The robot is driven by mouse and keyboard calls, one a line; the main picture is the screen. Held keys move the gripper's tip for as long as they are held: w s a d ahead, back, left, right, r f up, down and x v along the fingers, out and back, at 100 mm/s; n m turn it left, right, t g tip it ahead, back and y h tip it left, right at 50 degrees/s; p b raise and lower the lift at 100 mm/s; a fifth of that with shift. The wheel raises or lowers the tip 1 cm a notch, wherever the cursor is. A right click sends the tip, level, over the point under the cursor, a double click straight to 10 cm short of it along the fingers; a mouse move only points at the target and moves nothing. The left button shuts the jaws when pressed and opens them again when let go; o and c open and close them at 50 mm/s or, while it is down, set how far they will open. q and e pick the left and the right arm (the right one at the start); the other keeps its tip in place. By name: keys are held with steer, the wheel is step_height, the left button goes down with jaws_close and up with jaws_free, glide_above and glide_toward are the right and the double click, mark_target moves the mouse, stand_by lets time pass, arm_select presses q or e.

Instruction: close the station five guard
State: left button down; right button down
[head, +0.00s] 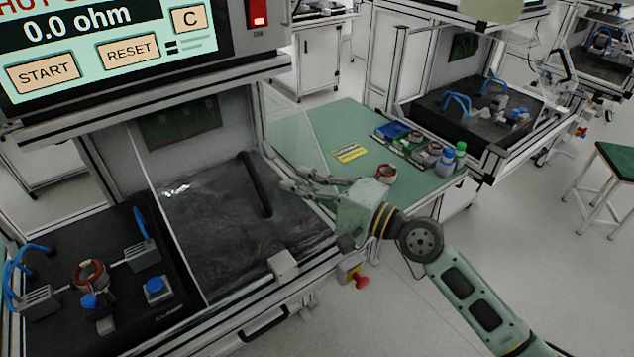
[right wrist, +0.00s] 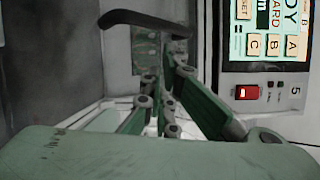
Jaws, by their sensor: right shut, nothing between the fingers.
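The station five guard (head: 215,215) is a clear, glossy panel over the right part of the station bay, with a dark bar handle (head: 258,183). The left part of the bay, with a copper-coloured stator (head: 90,275) on its fixture, is uncovered. My right gripper (head: 287,184) is shut and empty, just right of the handle. In the right wrist view the dark handle (right wrist: 145,22) crosses beyond the fingertips (right wrist: 166,55); I cannot tell whether they touch. My left gripper is not in view.
The test screen (head: 110,50) hangs above the bay, with a red switch (head: 257,15) beside it. A green table (head: 325,135) with parts stands to the right.

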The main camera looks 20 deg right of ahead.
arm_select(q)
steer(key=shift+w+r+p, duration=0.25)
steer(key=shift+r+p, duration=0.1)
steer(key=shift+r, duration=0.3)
arm_select(e)
steer(key=shift+x, duration=2.05)
